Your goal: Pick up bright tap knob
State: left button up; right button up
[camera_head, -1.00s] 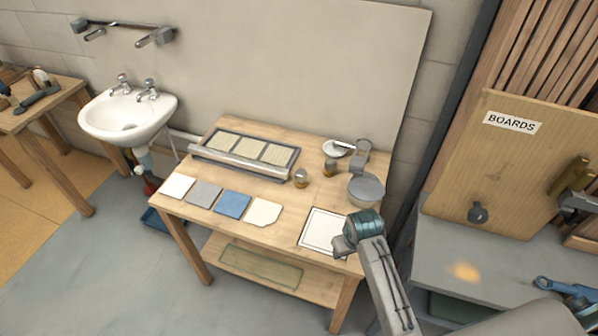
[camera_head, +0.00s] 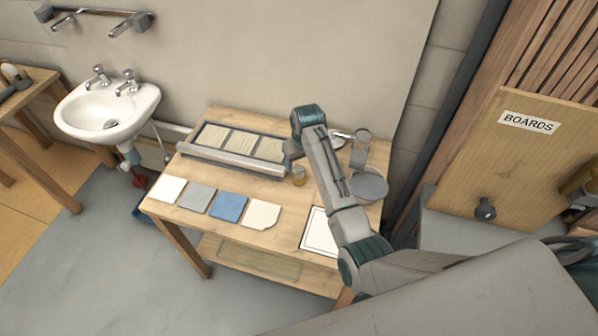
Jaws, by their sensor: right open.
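A small bright, brass-coloured tap knob (camera_head: 299,176) stands on the wooden table (camera_head: 222,265), just right of the long tray. My right arm reaches over the table from the lower right. My right gripper (camera_head: 289,162) is open, small in the picture and partly hidden by its wrist. It appears just up and left of the bright knob; I cannot tell its height above the table or whether it touches the knob. The second, darker knob is hidden behind my right arm. My left gripper is out of view.
A tray with several pale panels (camera_head: 240,161) lies at the table's back. Square samples, one a blue tile (camera_head: 228,206), line the front. A round grey stand (camera_head: 370,187) and a white framed sheet (camera_head: 318,236) are on the right. A white sink (camera_head: 108,112) hangs at left.

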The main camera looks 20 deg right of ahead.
aim_at(299, 169)
jog(key=shift+w+f, duration=0.2)
jog(key=shift+f, duration=0.3)
jog(key=shift+w+f, duration=0.2)
jog(key=shift+f, duration=0.25)
jog(key=shift+w+f, duration=0.15)
jog(key=shift+f, duration=0.1)
jog(key=shift+w+f+p, duration=0.1)
jog(key=shift+f+p, duration=0.25)
jog(key=shift+p, duration=0.15)
jog(key=f, duration=0.2)
jog(key=shift+w+f+p, duration=0.2)
jog(key=shift+f+p, duration=0.2)
jog(key=shift+w+f, duration=0.15)
jog(key=shift+f, duration=0.4)
jog(key=c, duration=1.1)
jog(key=shift+r, duration=0.2)
